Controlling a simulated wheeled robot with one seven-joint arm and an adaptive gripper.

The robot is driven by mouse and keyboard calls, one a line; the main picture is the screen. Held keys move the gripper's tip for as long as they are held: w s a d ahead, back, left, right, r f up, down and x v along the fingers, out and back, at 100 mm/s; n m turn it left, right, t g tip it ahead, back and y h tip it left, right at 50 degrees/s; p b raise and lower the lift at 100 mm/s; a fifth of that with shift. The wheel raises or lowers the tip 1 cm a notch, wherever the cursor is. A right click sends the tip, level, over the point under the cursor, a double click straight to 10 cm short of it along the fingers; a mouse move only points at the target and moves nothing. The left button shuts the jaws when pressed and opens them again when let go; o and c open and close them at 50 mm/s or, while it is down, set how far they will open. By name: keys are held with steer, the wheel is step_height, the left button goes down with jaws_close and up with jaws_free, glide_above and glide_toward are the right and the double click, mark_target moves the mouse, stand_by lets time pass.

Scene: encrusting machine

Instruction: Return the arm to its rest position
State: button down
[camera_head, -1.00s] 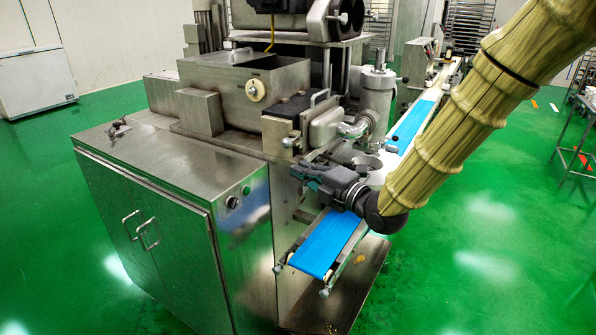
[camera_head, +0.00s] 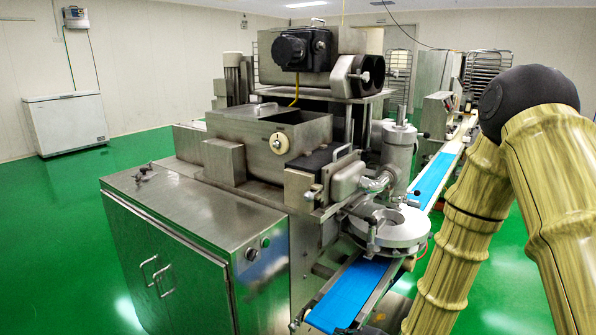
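My arm (camera_head: 465,215) shows at the right of the head view as tan, ribbed links bent at a dark round joint near the top right. Its lower part runs down past the picture's bottom edge. My gripper is out of view, so its state and anything in it are hidden. The encrusting machine (camera_head: 225,240) stands in the middle, a steel cabinet with a hopper on top. My arm is to the right of the machine and overlaps part of its right side in the picture.
A blue conveyor belt (camera_head: 348,292) runs past the machine's round steel turntable (camera_head: 390,228) towards the back right. A white chest freezer (camera_head: 66,123) stands by the left wall. Racks (camera_head: 484,74) stand at the back right. The green floor (camera_head: 50,220) at the left is clear.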

steer(key=s+d+f+m+g+h, duration=0.2)
steer(key=s+d+f+m+g, duration=0.15)
steer(key=s+f, duration=0.5)
steer(key=s+d+f+m+g+h, duration=0.1)
steer(key=s+d+f+m+g, duration=0.1)
steer(key=s+f+m, duration=0.5)
steer(key=s+d+f+m+g+h, duration=0.1)
steer(key=s+f, duration=0.3)
steer(key=s, duration=0.5)
steer(key=s+d+f+m+g+h, duration=0.1)
steer(key=s+d+f+m+g, duration=0.2)
steer(key=s, duration=0.7)
step_height(320, 180, down, 2)
steer(key=shift+s+d+f+h, duration=0.15)
steer(key=shift+d+h, duration=0.15)
steer(key=shift+d, duration=0.15)
